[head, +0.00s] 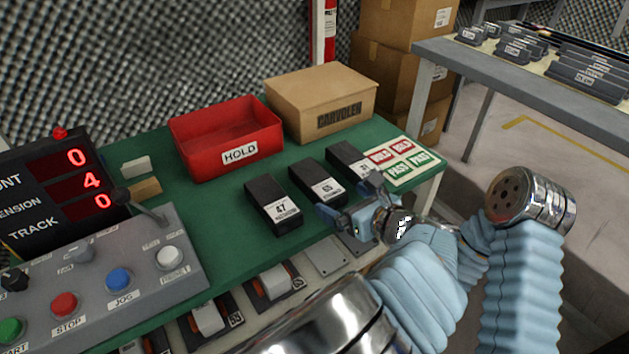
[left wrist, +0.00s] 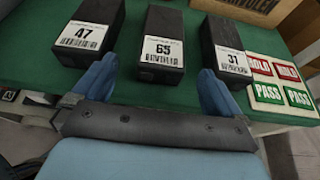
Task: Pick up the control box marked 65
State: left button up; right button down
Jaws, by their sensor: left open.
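The control box marked 65 (head: 317,182) is a black block with a white label, lying on the green table between two like boxes. In the left wrist view the box marked 65 (left wrist: 162,48) lies ahead, between the lines of the two fingers. The box marked 47 (head: 272,204) is to its left and the box marked 31 (head: 349,161) to its right. My left gripper (head: 347,201) is open and empty, at the near side of the boxes. Its blue fingers (left wrist: 158,82) are spread wide in the left wrist view. My right gripper is not seen.
A red HOLD bin (head: 226,137) and a cardboard box (head: 321,103) stand behind the boxes. A sheet of HOLD and PASS stickers (head: 398,163) lies at the right. A button console (head: 110,262) and red display (head: 66,184) stand at the left. Green table is clear between console and boxes.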

aim_at(330, 191)
pick_arm(q)
jog(key=x, duration=0.9)
jog(key=shift+w, duration=0.3)
jog(key=c, duration=1.3)
